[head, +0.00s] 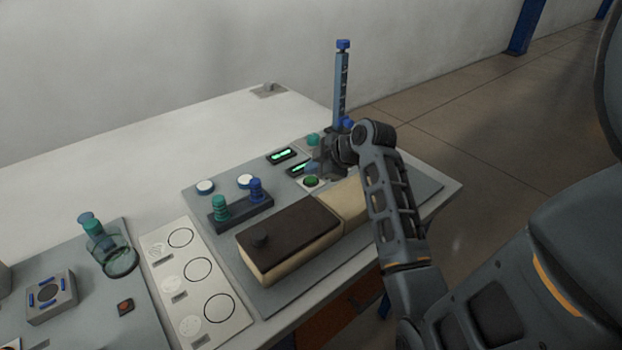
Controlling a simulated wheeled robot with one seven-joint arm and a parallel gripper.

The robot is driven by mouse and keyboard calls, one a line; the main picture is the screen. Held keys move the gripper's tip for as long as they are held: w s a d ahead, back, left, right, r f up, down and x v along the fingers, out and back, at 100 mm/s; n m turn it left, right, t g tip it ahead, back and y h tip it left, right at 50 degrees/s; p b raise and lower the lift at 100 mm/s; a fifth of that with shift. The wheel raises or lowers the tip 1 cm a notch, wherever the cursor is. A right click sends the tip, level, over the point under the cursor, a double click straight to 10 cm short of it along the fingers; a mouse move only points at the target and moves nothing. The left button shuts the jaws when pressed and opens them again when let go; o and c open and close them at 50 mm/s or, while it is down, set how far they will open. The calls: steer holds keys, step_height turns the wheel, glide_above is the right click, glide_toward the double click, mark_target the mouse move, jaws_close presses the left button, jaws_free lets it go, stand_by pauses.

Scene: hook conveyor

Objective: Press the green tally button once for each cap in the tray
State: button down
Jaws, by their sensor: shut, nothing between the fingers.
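A green round button (311,182) sits in a pale square housing on the grey panel. My gripper (314,167) is shut and empty, close by the button on its far side in the picture; I cannot tell whether it touches anything. A cream box (268,272) stands in front, with a dark brown lid (292,232) with a knob over its left part. Its right part (343,203) looks pale and is partly behind my arm. I cannot tell which thing is the tray, and no caps show inside the box.
Two small displays (282,155) glow green beside my gripper. A blue-topped post (340,85) stands behind it. A dark rack (241,213) holds a green and a blue piece, near two white-and-blue discs (205,187). A card with circles (198,285) lies left.

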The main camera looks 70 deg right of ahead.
mark_target(314, 181)
steer(key=shift+f, duration=0.15)
steer(key=shift+f, duration=0.3)
steer(key=shift+s+a+f+b, duration=0.1)
steer(key=shift+f+b, duration=0.3)
steer(key=shift+f, duration=0.1)
steer(key=shift+s+a+f+b, duration=0.1)
steer(key=shift+f+b, duration=0.25)
steer(key=shift+f, duration=0.15)
stand_by(1.2)
steer(key=shift+r, duration=0.1)
steer(key=shift+d+r+p, duration=0.1)
steer(key=shift+r+p, duration=0.2)
steer(key=shift+p, duration=0.2)
steer(key=shift+r, duration=0.15)
steer(key=shift+w+r+p, duration=0.15)
steer(key=shift+r+p, duration=2.1)
steer(key=shift+r, duration=0.5)
